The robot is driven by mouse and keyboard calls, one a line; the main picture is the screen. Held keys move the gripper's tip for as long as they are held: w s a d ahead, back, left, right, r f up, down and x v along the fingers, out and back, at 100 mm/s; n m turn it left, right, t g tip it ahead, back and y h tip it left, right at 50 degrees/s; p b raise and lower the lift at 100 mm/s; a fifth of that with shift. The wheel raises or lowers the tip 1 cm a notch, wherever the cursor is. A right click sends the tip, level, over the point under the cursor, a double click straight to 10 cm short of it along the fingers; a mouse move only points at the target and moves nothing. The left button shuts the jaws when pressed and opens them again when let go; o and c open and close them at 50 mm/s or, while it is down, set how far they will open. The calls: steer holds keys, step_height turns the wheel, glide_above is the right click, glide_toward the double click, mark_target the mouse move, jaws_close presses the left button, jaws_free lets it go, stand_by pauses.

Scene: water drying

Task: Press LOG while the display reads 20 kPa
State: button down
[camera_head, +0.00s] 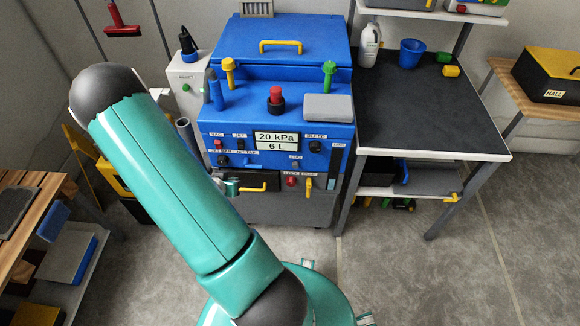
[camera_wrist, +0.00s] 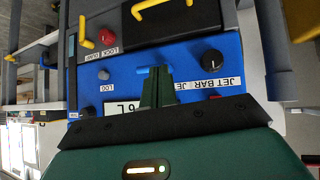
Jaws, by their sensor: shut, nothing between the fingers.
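The display (camera_head: 276,141) on the blue machine reads 20 kPa above 6 L. The wrist view shows the 6 L part upside down (camera_wrist: 119,108), partly hidden behind my gripper's body. The grey LOG button (camera_head: 295,165) is below and right of the display, under its label. In the wrist view the LOG button (camera_wrist: 103,75) is left of my fingers. My gripper (camera_wrist: 157,72) is shut and empty, pointing at the blue panel between LOG and the JET BAR knob. It is apart from LOG; I cannot tell whether its tips touch the panel. My arm hides part of the machine's left side.
A red knob (camera_wrist: 104,36) and a yellow handle (camera_wrist: 86,42) lie near LOG. The black JET BAR knob (camera_wrist: 212,62) is right of my fingers. A black-topped table (camera_head: 430,110) stands right of the machine. Grey floor (camera_head: 400,260) is open in front.

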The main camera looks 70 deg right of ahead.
mark_target(295, 166)
steer(key=s+d+f+g+h, duration=0.1)
steer(key=s+f+g, duration=0.1)
steer(key=s, duration=0.7)
steer(key=s+d+f+m+g+h, duration=0.1)
steer(key=s+g, duration=0.4)
steer(key=s, duration=0.5)
step_height(295, 166, down, 2)
steer(key=shift+s+d+f+h, duration=0.1)
steer(key=shift+s+d+h, duration=0.05)
steer(key=shift+d+h, duration=0.3)
steer(key=w+d, duration=0.2)
steer(key=d, duration=0.6)
steer(key=shift+d, duration=0.3)
steer(key=shift+d, duration=0.15)
steer(key=shift+w+d, duration=0.1)
steer(key=shift+d, duration=0.15)
